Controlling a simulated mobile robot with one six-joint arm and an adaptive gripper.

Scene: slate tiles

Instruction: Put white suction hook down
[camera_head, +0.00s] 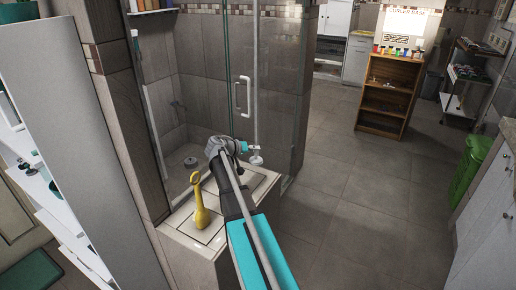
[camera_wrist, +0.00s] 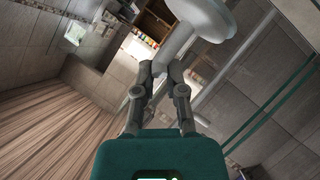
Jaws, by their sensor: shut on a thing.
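The white suction hook (camera_head: 256,159) is at the end of my gripper (camera_head: 248,149) in the head view, above the far end of the tiled ledge. It shows large in the wrist view (camera_wrist: 208,14), with its round cup up and to the right and its narrower part between my fingers. My gripper (camera_wrist: 160,72) is shut on that narrower part. The fingers and my wrist hide some of the hook. I cannot tell from these views how high it is above the ledge.
The tiled ledge (camera_head: 262,182) carries a yellow bottle-like object (camera_head: 201,207) with a ring top. A glass shower door (camera_head: 215,80) with a white handle (camera_head: 243,97) stands just behind. A wooden shelf (camera_head: 388,96) and green bin (camera_head: 470,168) stand right; open floor (camera_head: 350,200) lies between.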

